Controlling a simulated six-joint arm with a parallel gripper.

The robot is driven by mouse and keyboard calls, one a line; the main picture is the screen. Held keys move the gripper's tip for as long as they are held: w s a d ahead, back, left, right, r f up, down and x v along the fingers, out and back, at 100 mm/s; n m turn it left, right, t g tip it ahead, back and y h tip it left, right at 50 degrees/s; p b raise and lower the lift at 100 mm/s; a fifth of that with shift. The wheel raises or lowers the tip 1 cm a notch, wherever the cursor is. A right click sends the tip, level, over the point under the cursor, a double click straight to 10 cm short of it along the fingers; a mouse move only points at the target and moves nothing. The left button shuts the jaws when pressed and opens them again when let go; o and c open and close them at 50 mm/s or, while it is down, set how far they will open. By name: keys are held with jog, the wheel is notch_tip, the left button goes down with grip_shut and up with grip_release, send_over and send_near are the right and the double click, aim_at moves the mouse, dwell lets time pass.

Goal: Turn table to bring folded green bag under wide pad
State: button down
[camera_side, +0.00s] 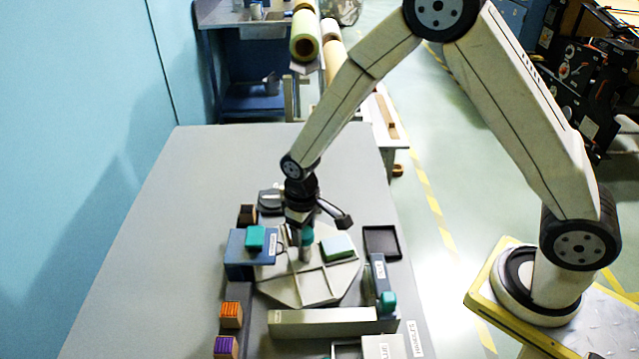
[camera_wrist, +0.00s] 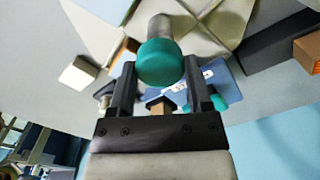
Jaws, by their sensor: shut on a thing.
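The turntable (camera_side: 285,288) is a pale grey eight-sided disc with raised dividers, and its dividers also show in the wrist view (camera_wrist: 215,20). A teal pad (camera_side: 255,237) sits on a blue station at the disc's left. Another teal piece (camera_side: 387,301) is on the blue station at the right. I cannot tell which is the wide pad.
A black tray (camera_side: 382,241) lies right of the disc. A long grey bar (camera_side: 322,322) lies in front. An orange block (camera_side: 231,315) and a purple block (camera_side: 226,346) stand at front left. The bench's left side is clear.

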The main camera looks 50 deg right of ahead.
jog(key=shift+n, duration=7.4)
grip_release()
jog(key=shift+r, duration=0.2)
jog(key=shift+r, duration=3.75)
